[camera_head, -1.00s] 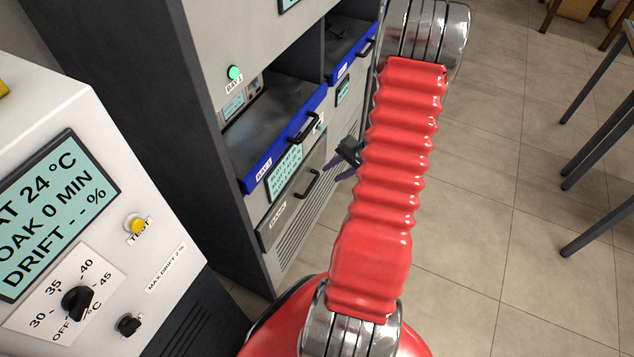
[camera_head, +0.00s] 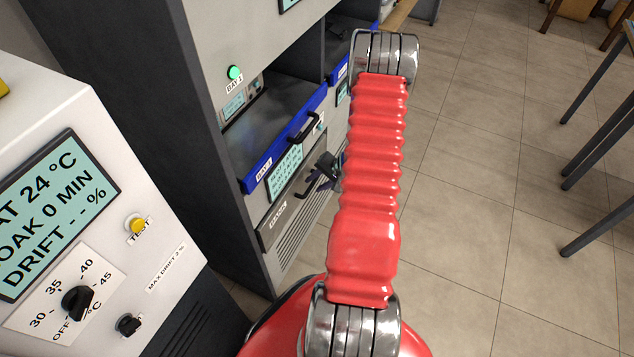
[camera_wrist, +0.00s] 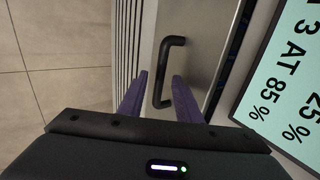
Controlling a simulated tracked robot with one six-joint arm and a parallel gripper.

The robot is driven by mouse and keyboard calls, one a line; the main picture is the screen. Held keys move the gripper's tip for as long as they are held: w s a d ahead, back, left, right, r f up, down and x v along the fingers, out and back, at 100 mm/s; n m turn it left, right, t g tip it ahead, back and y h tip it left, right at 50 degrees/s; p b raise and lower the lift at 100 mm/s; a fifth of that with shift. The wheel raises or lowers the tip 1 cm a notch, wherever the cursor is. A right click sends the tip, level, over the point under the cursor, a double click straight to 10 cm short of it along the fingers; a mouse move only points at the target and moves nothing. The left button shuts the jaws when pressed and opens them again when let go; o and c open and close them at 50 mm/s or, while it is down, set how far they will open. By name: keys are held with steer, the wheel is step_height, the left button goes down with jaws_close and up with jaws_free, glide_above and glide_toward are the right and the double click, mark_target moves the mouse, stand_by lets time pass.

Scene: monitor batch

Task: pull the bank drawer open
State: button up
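The bank drawer (camera_head: 281,222) is a grey front labelled BANK, low in the cabinet, flush with it and looking shut. Its black bar handle (camera_head: 308,187) shows beside my gripper (camera_head: 328,172). In the wrist view, the handle (camera_wrist: 168,72) stands upright on the grey drawer front (camera_wrist: 200,50). My gripper (camera_wrist: 159,97) has its two purple fingers apart, with the handle's near end between their tips. I cannot tell whether either finger touches the handle. My red arm hides part of the cabinet's right side in the head view.
Above the bank drawer are a blue-edged bay drawer (camera_head: 285,140) with a black handle and a teal display (camera_head: 285,172). A white control panel (camera_head: 90,190) stands at the near left. Tiled floor (camera_head: 480,230) is clear to the right, with table legs beyond.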

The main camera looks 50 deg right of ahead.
steer(key=shift+w+f, duration=0.15)
steer(key=shift+c, duration=0.5)
jaws_close()
steer(key=shift+d, duration=0.1)
